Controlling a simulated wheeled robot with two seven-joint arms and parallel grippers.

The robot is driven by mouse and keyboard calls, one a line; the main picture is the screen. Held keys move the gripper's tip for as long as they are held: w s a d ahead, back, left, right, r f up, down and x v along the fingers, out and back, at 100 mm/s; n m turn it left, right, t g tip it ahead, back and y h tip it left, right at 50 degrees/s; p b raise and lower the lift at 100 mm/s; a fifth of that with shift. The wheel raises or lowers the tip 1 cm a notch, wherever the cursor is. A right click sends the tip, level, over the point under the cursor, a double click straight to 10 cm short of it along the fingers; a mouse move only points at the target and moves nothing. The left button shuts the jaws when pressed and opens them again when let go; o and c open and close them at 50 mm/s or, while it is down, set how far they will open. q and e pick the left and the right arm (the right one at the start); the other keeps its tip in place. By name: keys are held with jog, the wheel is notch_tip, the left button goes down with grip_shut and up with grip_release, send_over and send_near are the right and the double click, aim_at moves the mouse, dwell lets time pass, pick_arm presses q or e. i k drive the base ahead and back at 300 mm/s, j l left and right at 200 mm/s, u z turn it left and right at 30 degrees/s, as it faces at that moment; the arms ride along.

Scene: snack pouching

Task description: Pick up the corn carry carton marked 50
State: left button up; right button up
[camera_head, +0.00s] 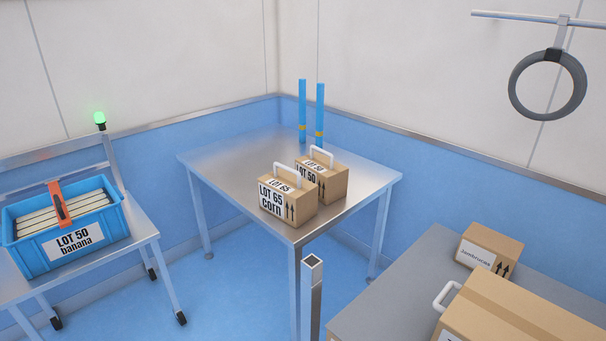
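Two brown cardboard carry cartons with white handles stand upright on the metal table in the middle. The front carton (302,209) is labelled "LOT 65 corn". The rear carton (335,183) is labelled "LOT 50" on its top and front. The front carton and its handle hide the lower part of the rear carton's front label, so its product word cannot be read. The two cartons stand close together, the rear one slightly to the right. Neither of my grippers is in view.
The metal table (232,158) is bare on its left and back. Two blue posts (311,112) rise at its back edge. A metal post (312,290) stands before it. A blue crate (32,262) labelled "LOT 50 banana" is at left. More cartons (510,318) lie on the right-hand grey table (390,295).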

aim_at(331, 177)
jog(key=i+j+z, duration=0.1)
jog(key=z, duration=0.8)
jog(key=i+j+z, duration=0.1)
jog(key=j+z, duration=0.35)
jog(key=j, duration=0.3)
jog(key=j+z, duration=0.45)
jog(key=j, duration=1.05)
jog(key=k+j+z, duration=0.1)
jog(key=j, duration=1.25)
jog(key=k+j+z, duration=0.1)
jog(key=j, duration=0.6)
